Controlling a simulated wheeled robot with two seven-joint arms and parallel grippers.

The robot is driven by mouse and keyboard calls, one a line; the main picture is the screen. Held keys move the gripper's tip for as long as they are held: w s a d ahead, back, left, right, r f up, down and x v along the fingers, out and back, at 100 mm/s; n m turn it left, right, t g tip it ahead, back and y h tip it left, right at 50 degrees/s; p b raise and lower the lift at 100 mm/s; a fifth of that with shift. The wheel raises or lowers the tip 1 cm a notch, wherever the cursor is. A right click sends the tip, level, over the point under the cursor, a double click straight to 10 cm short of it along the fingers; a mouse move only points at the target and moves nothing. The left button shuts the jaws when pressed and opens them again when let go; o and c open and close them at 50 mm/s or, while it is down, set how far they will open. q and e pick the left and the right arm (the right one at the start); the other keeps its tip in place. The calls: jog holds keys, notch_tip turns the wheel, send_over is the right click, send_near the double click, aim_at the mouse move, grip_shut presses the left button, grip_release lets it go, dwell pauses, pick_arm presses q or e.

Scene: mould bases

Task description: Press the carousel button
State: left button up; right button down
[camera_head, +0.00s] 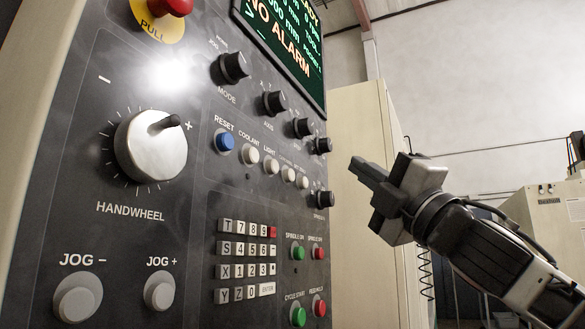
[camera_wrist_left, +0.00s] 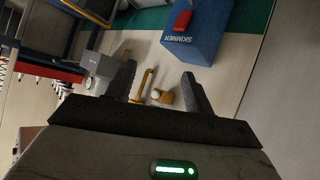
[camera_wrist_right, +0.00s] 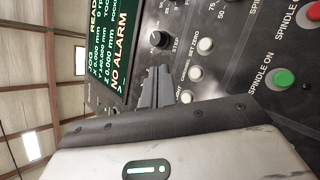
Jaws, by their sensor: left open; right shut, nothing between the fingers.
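The control panel has a row of round buttons. A blue RESET button (camera_head: 226,141) starts it, followed by pale COOLANT (camera_head: 250,154) and LIGHT (camera_head: 271,165) buttons and two smaller-looking pale ones. In the right wrist view, pale buttons (camera_wrist_right: 195,73) show beyond the fingers, one near SET ZERO. My right gripper (camera_head: 358,168) is shut and empty, right of the panel, apart from it. My left gripper (camera_wrist_left: 160,85) is open and empty, away from the panel.
Black knobs (camera_head: 233,68) stick out above the row. The keypad (camera_head: 246,262) and green and red spindle buttons (camera_head: 298,252) sit below. The handwheel (camera_head: 150,145) is at left. A blue skimmer box (camera_wrist_left: 205,30) stands near the left gripper.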

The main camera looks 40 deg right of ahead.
aim_at(290, 175)
pick_arm(q)
notch_tip(290, 175, up, 10)
jog(key=a+p, duration=0.2)
jog(key=p, duration=1)
jog(key=shift+s+y+p, duration=0.3)
jog(key=shift+s+y, duration=0.05)
jog(key=shift+y, duration=0.05)
pick_arm(e)
jog(key=w+a, duration=0.3)
jog(key=w, duration=0.4)
jog(key=shift+a, duration=0.35)
pick_arm(q)
jog(key=shift+r, duration=0.1)
pick_arm(e)
jog(key=shift+w+r, duration=0.1)
pick_arm(q)
jog(key=shift+r+p, duration=0.3)
jog(key=shift+p, duration=0.1)
pick_arm(e)
jog(key=shift+w+a, duration=0.2)
jog(key=shift+w, duration=0.1)
